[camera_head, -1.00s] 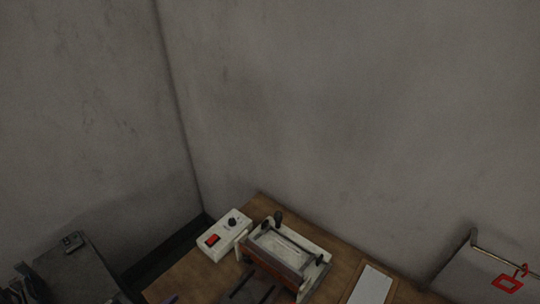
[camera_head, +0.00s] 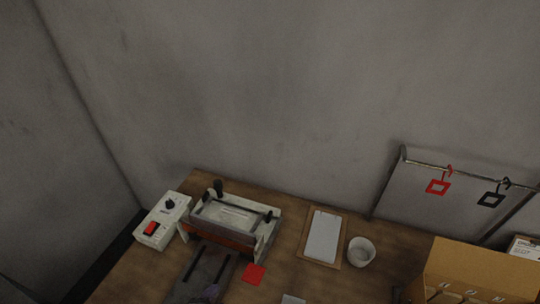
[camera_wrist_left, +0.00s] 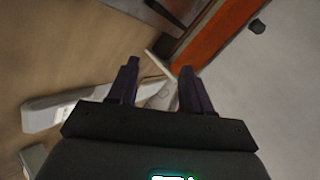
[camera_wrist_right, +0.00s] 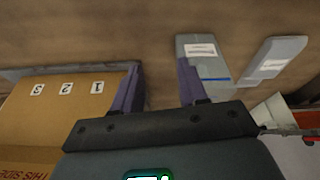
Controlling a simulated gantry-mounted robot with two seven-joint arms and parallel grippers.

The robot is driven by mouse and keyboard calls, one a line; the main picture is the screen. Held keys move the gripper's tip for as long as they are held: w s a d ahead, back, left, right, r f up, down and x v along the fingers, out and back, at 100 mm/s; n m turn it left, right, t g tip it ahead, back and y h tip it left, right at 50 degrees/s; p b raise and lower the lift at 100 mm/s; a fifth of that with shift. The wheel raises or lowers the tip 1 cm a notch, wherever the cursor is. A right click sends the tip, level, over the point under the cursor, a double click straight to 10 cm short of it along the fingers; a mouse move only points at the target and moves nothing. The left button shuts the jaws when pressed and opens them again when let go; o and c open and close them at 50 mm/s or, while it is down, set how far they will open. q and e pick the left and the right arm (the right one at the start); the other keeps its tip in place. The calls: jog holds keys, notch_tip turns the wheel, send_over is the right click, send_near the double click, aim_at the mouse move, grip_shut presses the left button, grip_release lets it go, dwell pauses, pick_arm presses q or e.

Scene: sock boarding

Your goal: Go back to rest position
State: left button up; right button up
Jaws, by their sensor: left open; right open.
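My left gripper (camera_wrist_left: 158,82) is open in the left wrist view, with nothing between its dark purple fingers. Wooden table, a pale flat piece and an orange-red edge lie beyond it. My right gripper (camera_wrist_right: 158,88) is open and empty in the right wrist view. Two grey labelled pieces (camera_wrist_right: 203,62) lie beyond its fingers, and a cardboard box (camera_wrist_right: 62,115) marked 1, 2, 3 is on its left. I cannot make out either gripper clearly in the head view.
A rail (camera_head: 420,163) with red and black tags stands at the back right.

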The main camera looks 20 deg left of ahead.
pick_arm(q)
jog(key=s+d+n+g+h, duration=0.1)
jog(key=s+d+n+g, duration=0.1)
jog(key=s+n+g, duration=0.65)
notch_tip(320, 180, up, 24)
jog(key=n+t+p, duration=0.1)
jog(key=t+p, duration=0.1)
jog(key=p, duration=2.2)
jog(key=shift+d+n, duration=0.2)
jog(key=shift+n, duration=0.15)
jog(key=shift+s, duration=0.1)
